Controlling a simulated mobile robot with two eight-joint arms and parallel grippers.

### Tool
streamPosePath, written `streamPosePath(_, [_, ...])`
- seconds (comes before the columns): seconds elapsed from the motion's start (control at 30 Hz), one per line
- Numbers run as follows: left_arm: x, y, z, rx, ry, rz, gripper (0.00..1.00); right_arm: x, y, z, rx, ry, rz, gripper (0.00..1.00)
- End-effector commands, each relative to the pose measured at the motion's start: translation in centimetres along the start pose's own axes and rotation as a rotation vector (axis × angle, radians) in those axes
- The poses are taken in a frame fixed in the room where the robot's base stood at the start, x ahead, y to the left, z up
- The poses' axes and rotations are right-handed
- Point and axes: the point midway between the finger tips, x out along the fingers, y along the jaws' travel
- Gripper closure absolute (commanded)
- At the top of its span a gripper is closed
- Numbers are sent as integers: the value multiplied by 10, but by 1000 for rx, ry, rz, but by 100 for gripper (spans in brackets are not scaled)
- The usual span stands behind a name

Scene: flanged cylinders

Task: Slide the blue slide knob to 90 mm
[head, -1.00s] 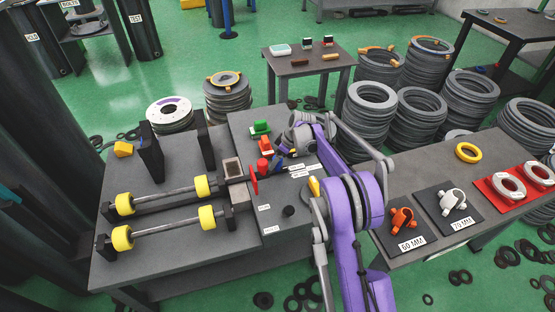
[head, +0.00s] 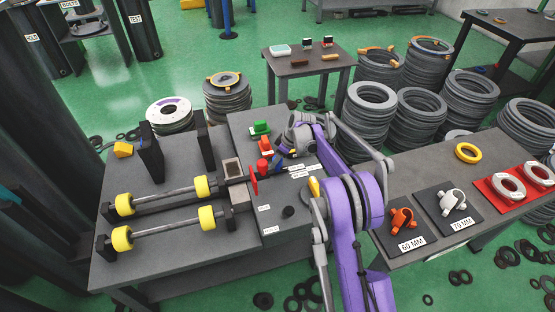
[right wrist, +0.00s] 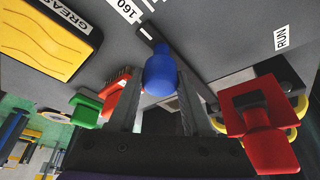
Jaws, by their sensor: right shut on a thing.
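The blue slide knob (right wrist: 160,72) stands between the two fingers of my right gripper (right wrist: 160,100) in the right wrist view, and the gripper is shut on it. A dark slot runs from the knob past a white label reading 160 (right wrist: 124,9). In the head view the knob is a small blue patch (head: 276,162) at the tip of my right gripper (head: 281,156), over the grey panel (head: 245,128). The gripper partly hides the slide there. My left gripper is not in view.
A red knob (right wrist: 262,125) is close beside the gripper. A green block (head: 261,127) and a red-orange one (head: 266,144) stand behind it on the panel. A yellow pad (right wrist: 45,35) lies near the slide. Shafts with yellow rollers (head: 202,187) occupy the bench's left side.

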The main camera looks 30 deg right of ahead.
Motion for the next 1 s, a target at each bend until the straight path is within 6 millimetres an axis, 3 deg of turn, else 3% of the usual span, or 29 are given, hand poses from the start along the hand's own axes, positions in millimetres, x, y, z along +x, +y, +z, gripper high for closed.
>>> streamPosePath(0.77, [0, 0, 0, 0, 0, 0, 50, -1, -1, 1, 0, 0, 0, 100])
streamPosePath(1.0, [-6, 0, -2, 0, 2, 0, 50, -11, -24, 23, 0, -1, -1, 100])
